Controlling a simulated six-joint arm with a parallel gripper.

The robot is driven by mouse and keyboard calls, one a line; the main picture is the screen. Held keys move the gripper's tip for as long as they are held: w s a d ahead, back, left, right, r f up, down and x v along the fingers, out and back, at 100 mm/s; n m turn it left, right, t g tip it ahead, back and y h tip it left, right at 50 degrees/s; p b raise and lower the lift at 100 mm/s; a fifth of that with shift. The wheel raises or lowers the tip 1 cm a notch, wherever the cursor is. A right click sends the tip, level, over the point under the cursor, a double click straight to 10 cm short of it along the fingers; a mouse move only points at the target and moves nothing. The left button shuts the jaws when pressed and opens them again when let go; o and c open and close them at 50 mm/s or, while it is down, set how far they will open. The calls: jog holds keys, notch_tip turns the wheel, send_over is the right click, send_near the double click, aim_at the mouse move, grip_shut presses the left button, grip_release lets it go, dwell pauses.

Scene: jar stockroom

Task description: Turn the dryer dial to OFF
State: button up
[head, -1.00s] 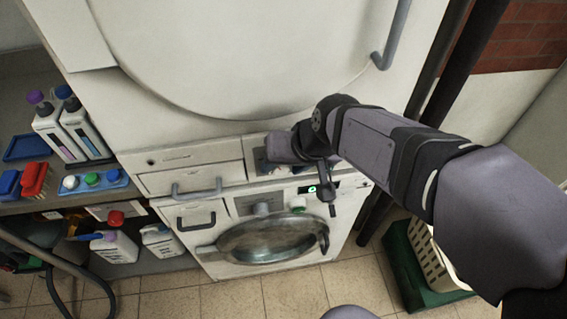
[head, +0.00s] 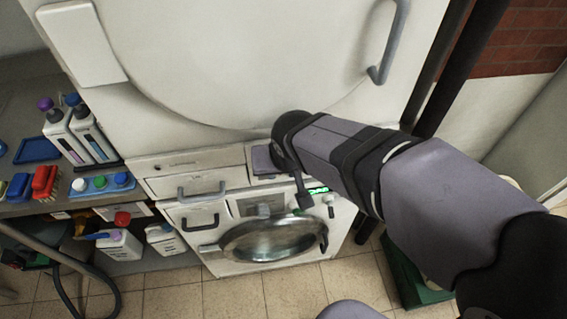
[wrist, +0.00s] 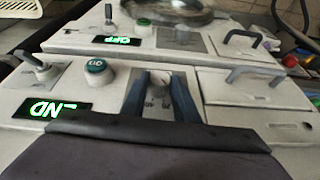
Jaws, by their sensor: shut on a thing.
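The dryer dial (wrist: 158,79) is a small grey knob on the upper machine's control panel, seen in the wrist view. My gripper (wrist: 159,86) has one dark finger on each side of it and is shut on it. The finger and knob edges are blurred, and the dial's pointer and marks are too small to read surely. In the head view the dial is hidden behind my wrist, and only the grey body of my gripper shows against the panel. A lit green display (wrist: 62,108) on the same panel shows letters that look like "END", upside down.
A green button (wrist: 97,68) and a lever switch (wrist: 32,62) stand beside the dial. A drawer handle (head: 201,190) sticks out to the left. Below is a washer with a round door (head: 272,240). Bottles (head: 70,135) stand on the left shelf.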

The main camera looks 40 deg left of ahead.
jog(key=shift+s+a+f+n+t+h+b, duration=0.1)
jog(key=shift+s+a+n+t+h+b, duration=0.1)
jog(key=shift+t+h+b, duration=0.5)
jog(key=shift+s+a+n+t+h+b, duration=0.1)
jog(key=shift+n+t+h+b, duration=0.1)
jog(key=shift+t+h+b, duration=0.4)
jog(key=shift+s+a+f+n+t+h+b, duration=0.1)
jog(key=shift+a+n+t+h+b, duration=0.1)
jog(key=shift+t+h+b, duration=0.45)
jog(key=shift+d+r+t, duration=0.1)
jog(key=shift+t, duration=0.35)
jog(key=o, duration=1.1)
jog(key=shift+c, duration=0.2)
jog(key=v, duration=0.7)
jog(key=shift+b, duration=0.3)
jog(key=shift+r, duration=0.15)
